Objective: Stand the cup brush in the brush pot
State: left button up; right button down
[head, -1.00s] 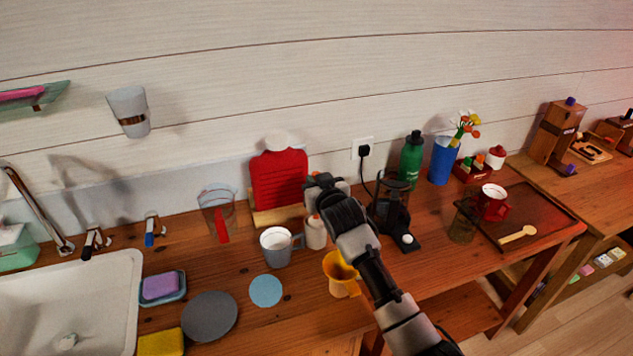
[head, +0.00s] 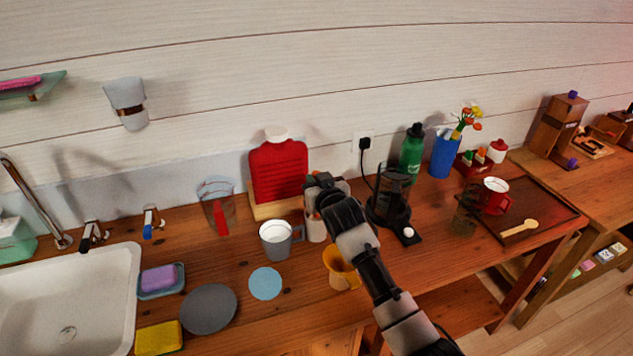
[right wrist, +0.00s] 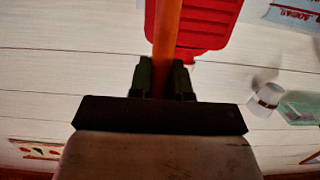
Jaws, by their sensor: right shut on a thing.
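My right gripper (head: 320,188) is shut on the orange handle of the cup brush (right wrist: 167,35), which stands out between the fingers in the right wrist view. In the head view the gripper is just above a small whitish pot (head: 315,230), which I take to be the brush pot. A bit of orange shows between the gripper and this pot. The gripper and wrist hide most of the brush, and I cannot tell whether its lower end is inside the pot. My left gripper is not in view.
A grey mug (head: 277,240) stands close left of the pot and a yellow cup (head: 339,270) in front. A red hot-water bottle (head: 278,172) stands behind. A blue disc (head: 265,283) lies at front left.

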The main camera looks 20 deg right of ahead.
jog(key=c, duration=1)
grip_release()
jog(key=shift+s, duration=0.15)
jog(key=s, duration=0.3)
jog(key=s+r+b, duration=0.1)
jog(key=s, duration=0.3)
jog(key=s+r, duration=0.1)
jog(key=s, duration=0.2)
jog(key=shift+s+d, duration=0.2)
jog(key=shift+f, duration=0.15)
